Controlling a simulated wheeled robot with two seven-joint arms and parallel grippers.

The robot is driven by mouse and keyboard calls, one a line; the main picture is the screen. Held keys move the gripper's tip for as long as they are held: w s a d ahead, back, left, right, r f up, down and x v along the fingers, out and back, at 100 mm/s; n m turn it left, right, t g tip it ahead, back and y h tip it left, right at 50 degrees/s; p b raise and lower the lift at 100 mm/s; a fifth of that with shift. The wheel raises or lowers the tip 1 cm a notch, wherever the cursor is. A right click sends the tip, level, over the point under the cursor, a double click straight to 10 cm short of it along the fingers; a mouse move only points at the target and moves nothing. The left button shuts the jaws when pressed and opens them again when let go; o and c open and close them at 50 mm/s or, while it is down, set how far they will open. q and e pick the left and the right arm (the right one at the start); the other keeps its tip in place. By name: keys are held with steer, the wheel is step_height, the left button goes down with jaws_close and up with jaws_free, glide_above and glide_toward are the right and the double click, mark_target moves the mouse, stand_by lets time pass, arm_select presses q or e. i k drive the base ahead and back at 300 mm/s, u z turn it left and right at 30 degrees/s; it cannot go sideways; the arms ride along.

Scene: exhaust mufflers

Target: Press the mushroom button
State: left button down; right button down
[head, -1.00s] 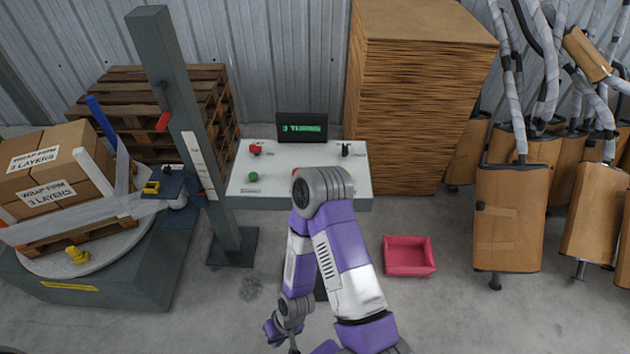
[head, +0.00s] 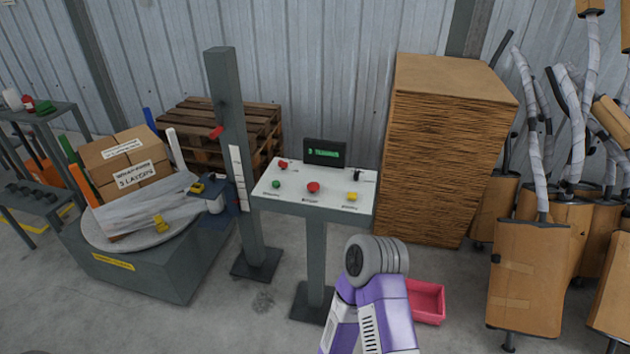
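The control panel (head: 330,209) stands on a grey post, with a light sloped top. A round red button (head: 313,187), the most mushroom-like one, sits at the front middle of the top. A green button (head: 276,185) is to its left and a yellow one (head: 352,196) to its right. A smaller red control (head: 283,165) is at the back left, and a black switch (head: 357,174) at the back right. One of my purple and white arms rises from the bottom edge; its grey joint is in front of and below the panel. Neither gripper is in view.
A small display (head: 324,152) with green text stands behind the panel. To the left are a grey column (head: 232,140) and a turntable (head: 150,238) with wrapped boxes. A tall cardboard stack (head: 450,150) is behind right. A pink bin (head: 429,300) lies on the floor beside my arm.

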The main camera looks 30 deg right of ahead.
mark_target(313, 187)
steer(key=z, duration=0.6)
steer(key=i, duration=1.25)
steer(key=u, duration=0.3)
